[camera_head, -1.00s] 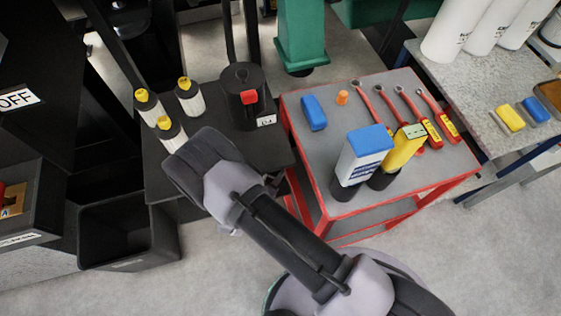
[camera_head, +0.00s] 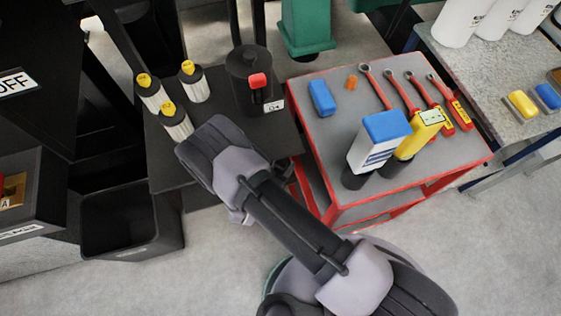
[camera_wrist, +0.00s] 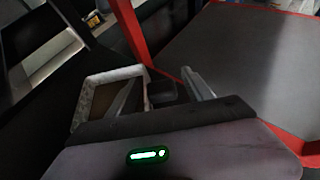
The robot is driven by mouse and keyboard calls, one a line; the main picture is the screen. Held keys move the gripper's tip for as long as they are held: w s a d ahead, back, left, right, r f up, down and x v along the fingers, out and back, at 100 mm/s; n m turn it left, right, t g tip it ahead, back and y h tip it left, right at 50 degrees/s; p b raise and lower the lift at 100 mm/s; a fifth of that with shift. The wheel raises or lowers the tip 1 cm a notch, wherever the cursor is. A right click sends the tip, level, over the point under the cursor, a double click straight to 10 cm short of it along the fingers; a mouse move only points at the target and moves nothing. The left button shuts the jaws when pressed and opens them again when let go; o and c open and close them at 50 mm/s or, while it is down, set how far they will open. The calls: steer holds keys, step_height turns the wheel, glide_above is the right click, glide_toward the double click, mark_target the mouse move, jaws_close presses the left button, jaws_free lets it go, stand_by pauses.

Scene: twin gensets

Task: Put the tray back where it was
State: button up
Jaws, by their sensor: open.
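In the wrist view, an object with a pale speckled rim and a brown inside (camera_wrist: 88,102) lies just beyond my gripper (camera_wrist: 162,84), on the left finger's side. It may be the tray, but I cannot tell. My gripper's fingers are apart, and nothing is clearly held between them. A dark shape behind the fingers is too dim to name. In the head view my arm hides my gripper, which is near the gap between the black table (camera_head: 215,140) and the red-framed cart (camera_head: 350,130). Part of a brown object (camera_head: 556,76) shows at the right edge on the bench.
Several yellow-capped bottles (camera_head: 196,84) and a black canister (camera_head: 247,78) stand on the black table. The cart holds wrenches (camera_head: 405,97), a blue block (camera_head: 321,98) and two upright containers, blue-topped (camera_head: 380,140) and yellow (camera_head: 417,136). A black bin (camera_head: 130,228) stands on the floor.

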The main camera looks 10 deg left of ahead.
steer(key=p+v, duration=0.5)
steer(key=v, duration=0.7)
steer(key=shift+r, duration=0.1)
